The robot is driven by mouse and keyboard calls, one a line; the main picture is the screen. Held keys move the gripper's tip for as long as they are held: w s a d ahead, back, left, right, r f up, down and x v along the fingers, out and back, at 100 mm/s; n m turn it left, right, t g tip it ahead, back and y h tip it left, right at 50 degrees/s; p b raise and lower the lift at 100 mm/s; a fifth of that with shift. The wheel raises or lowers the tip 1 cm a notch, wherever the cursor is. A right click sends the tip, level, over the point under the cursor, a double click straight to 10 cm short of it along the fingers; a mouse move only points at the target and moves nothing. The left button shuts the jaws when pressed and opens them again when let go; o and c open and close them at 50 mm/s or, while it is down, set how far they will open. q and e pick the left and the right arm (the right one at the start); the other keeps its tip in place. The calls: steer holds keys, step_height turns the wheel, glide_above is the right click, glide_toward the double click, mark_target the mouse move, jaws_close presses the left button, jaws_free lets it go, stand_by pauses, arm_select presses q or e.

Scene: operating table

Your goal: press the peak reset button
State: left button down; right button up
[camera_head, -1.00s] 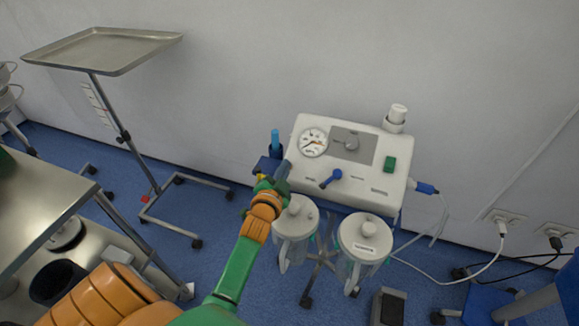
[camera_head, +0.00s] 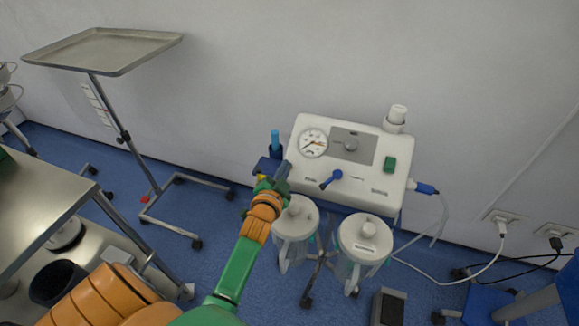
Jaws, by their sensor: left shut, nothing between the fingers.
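A white suction unit (camera_head: 335,192) stands against the wall, right of centre. Its sloped front carries a round gauge (camera_head: 313,143), a grey panel with a knob (camera_head: 351,145), a blue lever (camera_head: 331,179) and a green switch (camera_head: 390,163). No button marked peak reset can be read at this size. My left gripper (camera_head: 283,172) is shut and empty, at the unit's left front edge, pointing up towards the gauge. I cannot tell whether its tip touches the housing. It hides part of that edge. My right gripper is not in view.
Two clear canisters with white lids, the left one (camera_head: 296,217) and the right one (camera_head: 365,238), hang below the unit. A blue bottle (camera_head: 275,139) sits at its left. A tray stand (camera_head: 101,51) and a steel table (camera_head: 40,205) are at the left. Cables run to wall sockets (camera_head: 504,218).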

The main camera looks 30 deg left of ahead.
arm_select(q)
steer(key=shift+f, duration=0.1)
stand_by(0.5)
steer(key=shift+w+f+b, duration=0.25)
steer(key=shift+b, duration=0.05)
steer(key=shift+w+a+f+b, duration=0.1)
steer(key=shift+w+f+b, duration=0.1)
steer(key=shift+f+b, duration=0.15)
stand_by(0.6)
steer(key=shift+s+r+p, duration=0.3)
steer(key=shift+r+p, duration=0.4)
steer(key=shift+p, duration=0.25)
steer(key=shift+s, duration=0.1)
